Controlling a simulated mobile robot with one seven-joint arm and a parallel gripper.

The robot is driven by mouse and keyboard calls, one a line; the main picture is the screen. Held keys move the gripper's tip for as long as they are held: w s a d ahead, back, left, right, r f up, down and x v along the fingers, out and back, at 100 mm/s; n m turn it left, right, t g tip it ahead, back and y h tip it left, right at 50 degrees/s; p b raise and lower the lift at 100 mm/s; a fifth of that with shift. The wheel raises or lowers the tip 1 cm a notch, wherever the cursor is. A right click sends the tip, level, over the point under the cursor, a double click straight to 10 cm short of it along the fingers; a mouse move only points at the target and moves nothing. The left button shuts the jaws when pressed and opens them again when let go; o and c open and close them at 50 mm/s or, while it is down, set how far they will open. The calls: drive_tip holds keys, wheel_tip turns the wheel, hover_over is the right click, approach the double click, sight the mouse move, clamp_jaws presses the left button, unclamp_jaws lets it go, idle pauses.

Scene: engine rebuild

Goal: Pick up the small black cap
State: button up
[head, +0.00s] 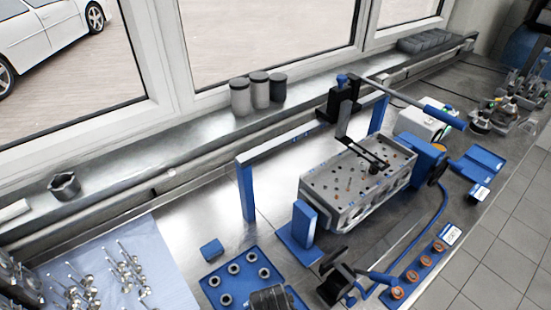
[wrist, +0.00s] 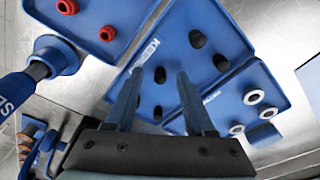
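Several small black caps stand on a blue tray (wrist: 180,22) in the wrist view. One black cap (wrist: 160,74) appears between my fingertips, and another black cap (wrist: 158,112) shows lower down between the fingers. Two more black caps, one upper (wrist: 197,38) and one to its right (wrist: 222,62), stand beyond the right finger. My gripper (wrist: 160,73) is open, its two fingers apart, with nothing visibly held. I cannot tell how high the fingertips are above the caps. I cannot make out the caps or my fingertips in the head view.
A blue tray with metal rings (wrist: 236,129) adjoins on the right. A tray with red parts (wrist: 107,32) lies upper left, beside a blue-handled tool (wrist: 15,88).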

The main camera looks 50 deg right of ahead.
clamp_jaws()
